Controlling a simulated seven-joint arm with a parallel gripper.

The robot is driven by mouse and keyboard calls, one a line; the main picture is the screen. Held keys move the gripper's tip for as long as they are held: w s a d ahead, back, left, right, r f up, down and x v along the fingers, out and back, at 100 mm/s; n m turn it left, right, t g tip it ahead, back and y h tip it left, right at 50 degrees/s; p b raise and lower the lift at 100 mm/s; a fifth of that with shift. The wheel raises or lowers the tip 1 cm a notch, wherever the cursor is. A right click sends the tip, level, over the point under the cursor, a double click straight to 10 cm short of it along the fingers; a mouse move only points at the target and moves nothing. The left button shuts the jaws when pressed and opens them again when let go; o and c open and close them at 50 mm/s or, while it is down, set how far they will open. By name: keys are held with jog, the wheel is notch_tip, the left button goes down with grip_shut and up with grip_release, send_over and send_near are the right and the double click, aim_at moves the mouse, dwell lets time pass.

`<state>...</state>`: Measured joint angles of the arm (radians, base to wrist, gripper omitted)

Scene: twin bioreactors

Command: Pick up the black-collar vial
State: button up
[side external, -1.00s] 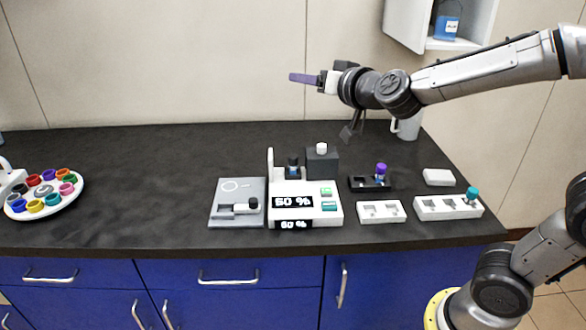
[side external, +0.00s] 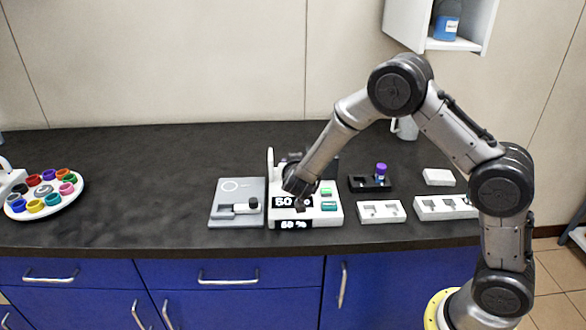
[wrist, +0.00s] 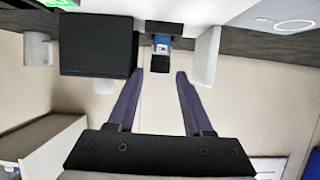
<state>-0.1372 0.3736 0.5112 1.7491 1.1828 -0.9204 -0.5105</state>
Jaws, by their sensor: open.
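The black-collar vial (wrist: 161,43), with a blue body and black end, sits in a black holder on the white reactor unit; the wrist view shows it upside down. My open gripper (wrist: 160,74) has its two purple fingers pointing at the vial, one on each side of its line. The fingertips appear just short of the vial's black end, and nothing is held. In the side view my arm covers the gripper and most of the vial's spot.
A black block (wrist: 98,45) stands close beside the vial, and a white upright panel (wrist: 205,55) on the other side. A grey plate (side external: 225,190), a black holder with a purple-capped vial (side external: 381,170) and white racks (side external: 381,212) stand nearby. The counter's left-middle is clear.

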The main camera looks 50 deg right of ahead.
jog(key=x, duration=0.8)
jog(key=shift+w+d+r, duration=0.1)
jog(key=shift+c, duration=0.2)
grip_shut()
